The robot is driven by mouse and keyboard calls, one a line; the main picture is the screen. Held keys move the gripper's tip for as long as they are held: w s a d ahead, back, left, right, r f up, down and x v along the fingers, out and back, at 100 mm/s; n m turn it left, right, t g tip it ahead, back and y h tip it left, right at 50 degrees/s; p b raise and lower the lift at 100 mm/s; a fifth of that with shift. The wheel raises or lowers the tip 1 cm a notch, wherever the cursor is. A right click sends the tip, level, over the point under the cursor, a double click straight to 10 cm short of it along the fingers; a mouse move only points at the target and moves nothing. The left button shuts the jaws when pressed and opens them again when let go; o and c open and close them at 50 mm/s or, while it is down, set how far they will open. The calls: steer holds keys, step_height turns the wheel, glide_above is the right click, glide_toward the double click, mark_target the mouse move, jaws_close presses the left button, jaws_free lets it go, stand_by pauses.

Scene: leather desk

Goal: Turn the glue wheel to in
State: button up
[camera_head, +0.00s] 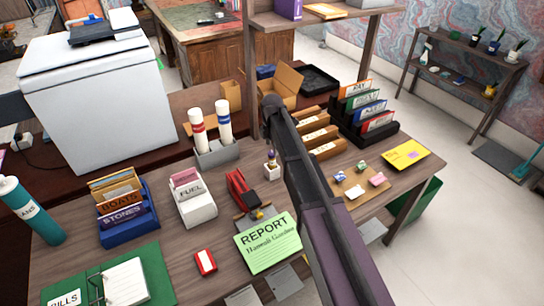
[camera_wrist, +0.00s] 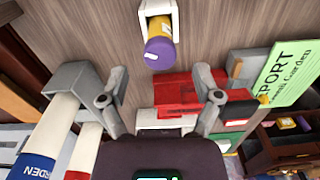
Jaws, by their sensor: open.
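The glue stick (camera_wrist: 158,27) has a yellow body and a purple round end (camera_wrist: 160,53), and sits in a small white holder (camera_wrist: 153,6) at the top middle of the wrist view. In the head view the small glue stick (camera_head: 272,160) stands on the desk, left of my arm. Which part is the wheel, and its setting, I cannot tell. My gripper (camera_wrist: 160,76) is open and empty. Its two fingers are spread wide, with the purple end beyond the gap between them. The fingers are not clearly visible in the head view.
A red stapler-like object (camera_head: 240,187) lies close to the glue; it shows behind the right finger in the wrist view (camera_wrist: 182,93). A grey holder (camera_head: 216,153) with two white tubes stands behind. A green report (camera_head: 268,243) lies in front. Wooden file racks (camera_head: 322,137) stand right.

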mark_target(272, 154)
steer(key=shift+f+b, duration=0.95)
steer(key=shift+f, duration=0.3)
steer(key=shift+c, duration=0.2)
jaws_close()
